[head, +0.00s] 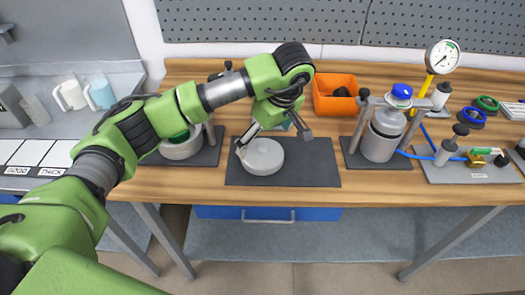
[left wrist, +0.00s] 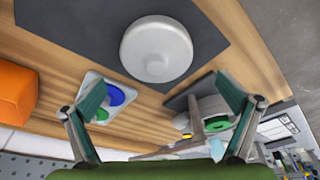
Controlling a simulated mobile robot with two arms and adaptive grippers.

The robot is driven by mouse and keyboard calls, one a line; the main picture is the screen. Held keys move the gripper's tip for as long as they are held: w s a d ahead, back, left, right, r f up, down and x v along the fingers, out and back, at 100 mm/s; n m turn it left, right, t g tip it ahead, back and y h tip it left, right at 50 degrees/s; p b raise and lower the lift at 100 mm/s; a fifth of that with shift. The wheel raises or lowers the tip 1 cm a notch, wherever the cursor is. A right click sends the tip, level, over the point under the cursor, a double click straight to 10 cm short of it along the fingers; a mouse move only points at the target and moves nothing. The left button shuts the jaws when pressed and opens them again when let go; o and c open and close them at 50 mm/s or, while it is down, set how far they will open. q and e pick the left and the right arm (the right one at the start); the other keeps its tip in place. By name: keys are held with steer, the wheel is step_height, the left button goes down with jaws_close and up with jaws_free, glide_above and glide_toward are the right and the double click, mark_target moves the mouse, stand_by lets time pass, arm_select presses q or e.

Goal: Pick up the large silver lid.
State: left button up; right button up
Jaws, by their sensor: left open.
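The large silver lid (head: 263,157) is a pale round disc lying flat on a dark grey mat (head: 315,168) near the front of the wooden bench. In the left wrist view the lid (left wrist: 157,50) shows a small central knob and lies beyond the fingertips, roughly centred between them. My left gripper (head: 272,140) is open and empty, just above and behind the lid. Its two spread fingers also show in the left wrist view (left wrist: 162,92). Whether a fingertip touches the lid, I cannot tell. My right gripper is not in view.
An orange bin (head: 336,104) stands behind the mat. A silver vessel in a frame (head: 383,138) stands to the right, with a pressure gauge (head: 442,57) beyond. A similar frame stand with a green-topped vessel (head: 180,148) is at left, partly behind my arm.

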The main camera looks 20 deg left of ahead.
mark_target(262, 146)
arm_select(q)
steer(key=shift+p+x, duration=0.7)
steer(key=shift+x, duration=0.2)
steer(key=x, duration=0.2)
steer(key=shift+w+f+p, duration=0.25)
steer(key=shift+p, duration=0.1)
steer(key=shift+w+f, duration=0.1)
steer(key=shift+f, duration=0.25)
steer(key=shift+c, duration=0.4)
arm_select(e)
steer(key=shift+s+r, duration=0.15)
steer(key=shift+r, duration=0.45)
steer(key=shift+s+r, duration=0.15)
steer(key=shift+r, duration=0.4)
arm_select(q)
steer(key=shift+r, duration=0.1)
steer(key=c, duration=1.6)
steer(key=shift+o, duration=0.2)
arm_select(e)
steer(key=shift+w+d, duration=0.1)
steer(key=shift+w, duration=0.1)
